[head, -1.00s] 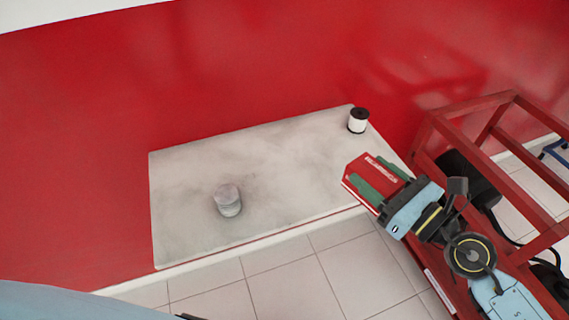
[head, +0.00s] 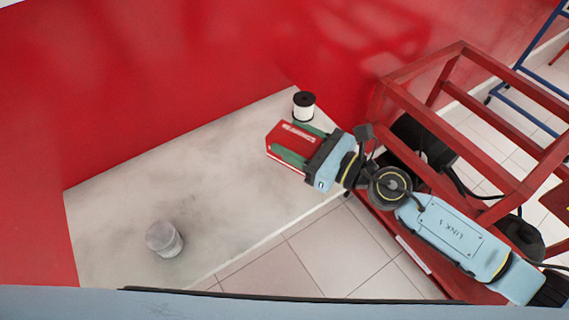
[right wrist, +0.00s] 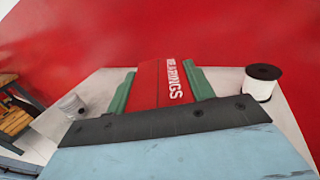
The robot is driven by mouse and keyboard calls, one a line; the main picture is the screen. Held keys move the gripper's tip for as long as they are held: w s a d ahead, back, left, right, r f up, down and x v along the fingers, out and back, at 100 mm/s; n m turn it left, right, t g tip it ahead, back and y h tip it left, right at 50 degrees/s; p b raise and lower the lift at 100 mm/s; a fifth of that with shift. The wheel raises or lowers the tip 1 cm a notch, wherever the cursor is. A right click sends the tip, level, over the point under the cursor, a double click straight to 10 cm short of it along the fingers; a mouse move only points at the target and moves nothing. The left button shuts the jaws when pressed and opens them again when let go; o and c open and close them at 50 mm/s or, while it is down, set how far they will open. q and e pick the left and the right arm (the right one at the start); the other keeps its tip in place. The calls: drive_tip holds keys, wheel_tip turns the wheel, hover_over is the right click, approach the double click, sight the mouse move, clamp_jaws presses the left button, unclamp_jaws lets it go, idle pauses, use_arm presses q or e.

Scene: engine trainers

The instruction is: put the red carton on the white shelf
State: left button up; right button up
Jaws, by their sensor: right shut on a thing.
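The red carton (head: 289,141), with white lettering, is between the green fingers of my right gripper (head: 297,144). The gripper is shut on it. In the right wrist view the carton (right wrist: 160,84) shows between both fingers. The white shelf (head: 215,170) is a pale, stained board against the red wall. The carton is over the shelf's right part in the head view; I cannot tell whether it touches the surface. My left gripper is not in view.
A white spool with black ends (head: 303,106) stands on the shelf just behind the carton. A grey metal cylinder (head: 164,239) stands on the shelf at the left. A red frame (head: 470,125) stands to the right. The shelf's middle is clear.

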wheel_tip(320, 180, down, 3)
drive_tip(key=shift+w+f+b, duration=0.1)
drive_tip(key=shift+b, duration=0.75)
wheel_tip(320, 180, down, 2)
drive_tip(key=shift+f+b, duration=0.1)
drive_tip(key=shift+b, duration=0.65)
wheel_tip(320, 180, down, 2)
drive_tip(key=shift+f+b, duration=0.1)
drive_tip(key=shift+b, duration=0.65)
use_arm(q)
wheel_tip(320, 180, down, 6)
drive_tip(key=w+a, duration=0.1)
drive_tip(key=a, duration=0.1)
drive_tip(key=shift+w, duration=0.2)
use_arm(e)
drive_tip(key=shift+f, duration=0.15)
drive_tip(key=o, duration=0.8)
drive_tip(key=shift+f, duration=0.1)
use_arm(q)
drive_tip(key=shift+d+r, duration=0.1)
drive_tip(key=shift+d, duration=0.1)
use_arm(e)
drive_tip(key=o, duration=0.4)
